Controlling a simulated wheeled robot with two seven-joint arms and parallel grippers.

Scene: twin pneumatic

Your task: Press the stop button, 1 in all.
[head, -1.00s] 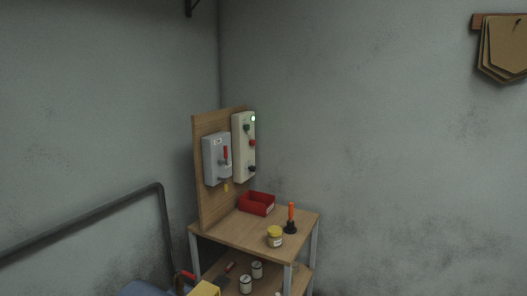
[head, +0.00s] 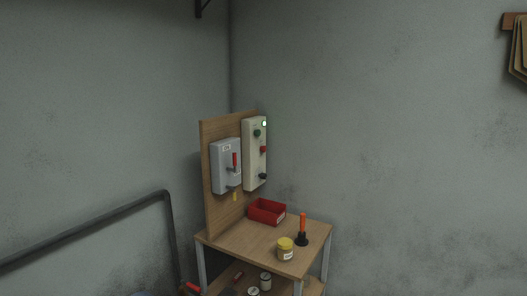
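A cream control box (head: 251,170) is fixed upright on a wooden backboard (head: 208,200) in the corner. On its face are a lit green lamp (head: 264,124) at the top, a green button (head: 257,133), a red button (head: 263,149) below it, and a dark knob (head: 263,176) near the bottom. The red button looks like the stop button; its label is too small to read. Neither of my grippers shows in the head view.
A grey switch box (head: 223,178) with a red lever sits left of the control box. The wooden cart top (head: 240,242) below holds a red bin (head: 267,211), a yellow-lidded jar (head: 285,249) and an orange-handled tool (head: 302,230). A grey rail (head: 90,227) runs at left.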

